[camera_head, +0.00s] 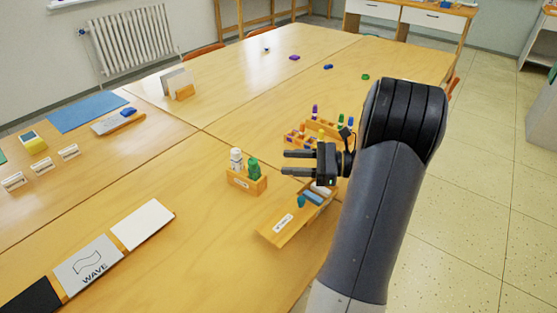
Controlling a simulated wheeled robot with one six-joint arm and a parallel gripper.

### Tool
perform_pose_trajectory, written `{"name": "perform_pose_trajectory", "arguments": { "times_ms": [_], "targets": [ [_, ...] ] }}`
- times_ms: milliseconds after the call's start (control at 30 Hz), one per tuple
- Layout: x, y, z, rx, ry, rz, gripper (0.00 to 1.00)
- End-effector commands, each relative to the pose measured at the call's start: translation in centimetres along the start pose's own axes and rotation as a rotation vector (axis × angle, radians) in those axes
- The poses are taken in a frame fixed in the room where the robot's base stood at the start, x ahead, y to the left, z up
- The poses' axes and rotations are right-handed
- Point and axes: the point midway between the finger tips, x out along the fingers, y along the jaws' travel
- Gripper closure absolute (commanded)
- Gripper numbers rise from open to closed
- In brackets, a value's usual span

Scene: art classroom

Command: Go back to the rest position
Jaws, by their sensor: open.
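My gripper (285,163) is at the end of my arm in the middle right of the view. Its two dark fingers point left and are apart, with nothing between them. It is above the table (190,240), by the right edge. In the picture it lies between a wooden box with a white and a green bottle (246,183) and a wooden rack of colored bottles (295,140). My arm hides part of the table edge and part of what stands behind it.
A wooden tray (275,232) with a blue item lies below my gripper. Flat cards, one marked WAVE (88,267), lie front left. A blue mat (87,112) and small labelled holders (41,165) are at left. Small colored objects lie far back. Open floor (470,200) is at right.

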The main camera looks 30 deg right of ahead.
Motion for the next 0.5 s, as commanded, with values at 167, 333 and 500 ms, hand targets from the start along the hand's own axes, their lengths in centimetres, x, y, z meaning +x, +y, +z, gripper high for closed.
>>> {"name": "perform_pose_trajectory", "arguments": {
  "times_ms": [167,333,500],
  "targets": [
    [-0.49,-0.01,-0.01,0.000,0.001,0.000,0.56],
    [-0.45,0.00,-0.01,0.000,0.001,0.000,0.56],
    [0.11,0.02,-0.02,0.000,0.000,0.002,0.56]
  ]
}}
